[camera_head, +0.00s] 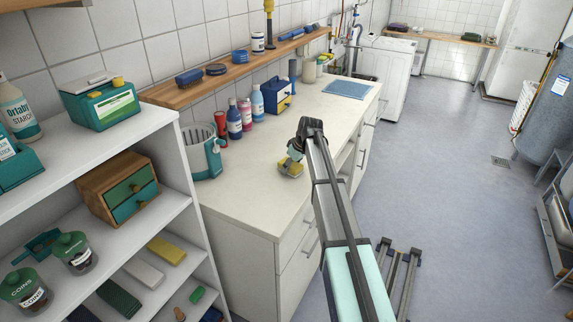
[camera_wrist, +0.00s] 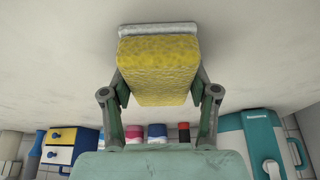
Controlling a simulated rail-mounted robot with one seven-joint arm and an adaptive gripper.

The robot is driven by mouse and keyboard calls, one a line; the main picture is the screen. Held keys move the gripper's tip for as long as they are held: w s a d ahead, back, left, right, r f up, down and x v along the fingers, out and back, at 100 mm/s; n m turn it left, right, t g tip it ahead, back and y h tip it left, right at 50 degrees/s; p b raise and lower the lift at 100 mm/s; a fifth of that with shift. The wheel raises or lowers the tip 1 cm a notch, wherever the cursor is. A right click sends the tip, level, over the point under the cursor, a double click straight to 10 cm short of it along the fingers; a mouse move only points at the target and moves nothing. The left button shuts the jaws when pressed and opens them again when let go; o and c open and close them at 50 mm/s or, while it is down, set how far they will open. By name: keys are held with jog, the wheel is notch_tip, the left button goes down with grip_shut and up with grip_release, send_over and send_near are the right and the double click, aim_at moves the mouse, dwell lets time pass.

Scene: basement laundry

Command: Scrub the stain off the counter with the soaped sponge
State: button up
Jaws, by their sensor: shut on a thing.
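My gripper (camera_head: 293,157) is over the pale counter (camera_head: 245,203), its fingers pointing down and shut on a yellow sponge (camera_head: 289,168). In the wrist view, the two fingers (camera_wrist: 157,92) clasp the sponge (camera_wrist: 158,68) by its sides, and a pale grey-white layer shows along its far face. The sponge is at or very near the counter top; I cannot tell if it touches. No stain is plainly visible on the counter; the sponge and arm hide part of the surface.
A blue mat (camera_head: 347,90) lies farther back. A white shelf unit (camera_head: 150,128) stands at the left. The counter's near part is clear.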

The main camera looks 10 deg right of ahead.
jog(key=shift+s+d, duration=0.35)
jog(key=shift+s, duration=0.05)
jog(key=shift+d+r, duration=0.15)
jog(key=shift+r, duration=0.05)
jog(key=shift+r+p, duration=1.65)
jog(key=shift+r, duration=2.25)
